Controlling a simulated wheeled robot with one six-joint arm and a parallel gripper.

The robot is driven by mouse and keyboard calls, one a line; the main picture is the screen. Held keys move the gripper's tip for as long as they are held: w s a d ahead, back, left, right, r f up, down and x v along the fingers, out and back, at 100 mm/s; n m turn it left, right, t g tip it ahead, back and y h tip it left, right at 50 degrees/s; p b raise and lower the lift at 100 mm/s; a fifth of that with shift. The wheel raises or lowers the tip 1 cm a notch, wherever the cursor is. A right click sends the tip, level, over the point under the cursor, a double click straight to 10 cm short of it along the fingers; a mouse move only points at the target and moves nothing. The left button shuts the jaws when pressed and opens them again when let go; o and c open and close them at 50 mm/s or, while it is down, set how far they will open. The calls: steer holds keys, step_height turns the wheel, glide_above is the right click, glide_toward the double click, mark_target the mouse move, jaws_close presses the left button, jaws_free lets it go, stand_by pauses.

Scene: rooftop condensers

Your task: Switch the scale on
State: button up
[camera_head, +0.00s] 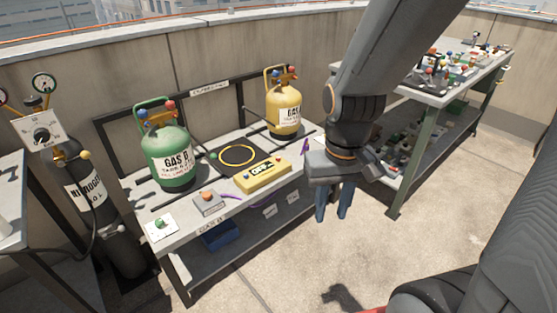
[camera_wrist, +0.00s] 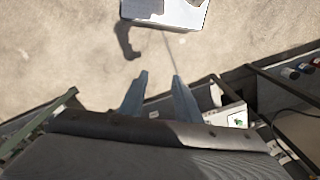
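The scale appears to be the dark plate with a yellow ring (camera_head: 237,155) on the grey bench, with nothing standing inside the ring. A yellow box (camera_head: 262,175) in front of it has a display that seems to read OFF. A small grey box with an orange-red knob (camera_head: 209,202) sits left of the yellow box. A white plate with a green knob (camera_head: 160,226) lies at the bench's front left corner. My gripper (camera_head: 331,215) hangs fingers down over the floor, right of the bench and apart from everything. Its two fingers are apart and empty, also in the wrist view (camera_wrist: 159,77).
A dark nitrogen cylinder (camera_head: 84,195) with gauges stands at left. A cluttered second table (camera_head: 437,98) is at right. The floor (camera_head: 290,245) before the bench is clear.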

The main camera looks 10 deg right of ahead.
jaws_close()
stand_by(1.5)
